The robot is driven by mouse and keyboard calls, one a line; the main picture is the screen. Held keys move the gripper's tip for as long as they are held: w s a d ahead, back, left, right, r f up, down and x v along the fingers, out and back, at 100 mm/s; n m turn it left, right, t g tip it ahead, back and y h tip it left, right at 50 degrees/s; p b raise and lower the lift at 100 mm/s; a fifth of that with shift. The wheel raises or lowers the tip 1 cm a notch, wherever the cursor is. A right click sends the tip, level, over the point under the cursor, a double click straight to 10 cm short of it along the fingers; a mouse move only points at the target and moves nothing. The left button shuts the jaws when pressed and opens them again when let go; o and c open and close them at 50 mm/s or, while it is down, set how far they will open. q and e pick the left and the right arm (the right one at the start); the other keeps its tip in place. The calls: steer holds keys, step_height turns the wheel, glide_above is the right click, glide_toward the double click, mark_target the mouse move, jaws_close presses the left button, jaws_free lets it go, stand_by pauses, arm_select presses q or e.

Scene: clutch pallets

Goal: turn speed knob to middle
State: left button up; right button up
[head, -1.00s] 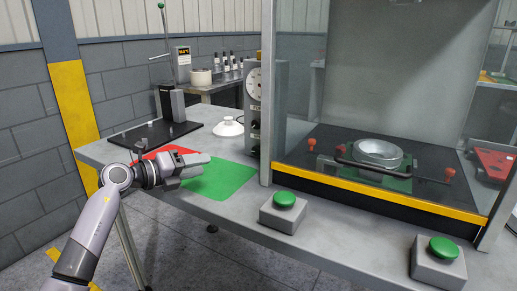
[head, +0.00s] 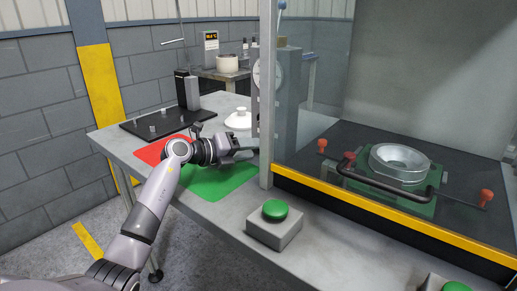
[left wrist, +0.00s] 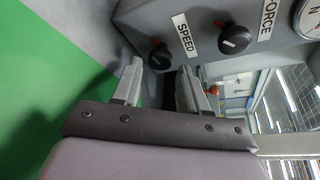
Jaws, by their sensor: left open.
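The machine's control panel (head: 268,90) stands left of the glass enclosure. In the left wrist view a black round speed knob (left wrist: 160,57) sits on the grey panel beside the white SPEED label (left wrist: 184,36). My left gripper (left wrist: 158,70) is open and empty, its two fingers spread on either side of the speed knob's line. The knob lies just beyond the fingertips; I cannot tell whether they touch it. In the head view my left gripper (head: 240,148) is at the lower part of the panel, and the knob is hidden there. My right gripper is not in view.
A second black knob (left wrist: 234,38) by the FORCE label (left wrist: 267,18) and a dial gauge (left wrist: 311,17) are close by. A green mat (head: 220,182) lies below the gripper. A white lidded dish (head: 238,119) and a green button box (head: 274,230) stand on the bench.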

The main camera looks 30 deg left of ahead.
arm_select(q)
steer(key=x, duration=0.2)
steer(key=shift+w+d+f, duration=0.1)
steer(key=shift+w+d, duration=0.05)
steer(key=shift+w, duration=0.2)
steer(key=shift+w+d, duration=0.1)
steer(key=shift+w, duration=0.1)
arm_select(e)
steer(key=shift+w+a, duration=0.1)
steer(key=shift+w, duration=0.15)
arm_select(q)
steer(key=c, duration=0.7)
steer(key=shift+c, duration=0.2)
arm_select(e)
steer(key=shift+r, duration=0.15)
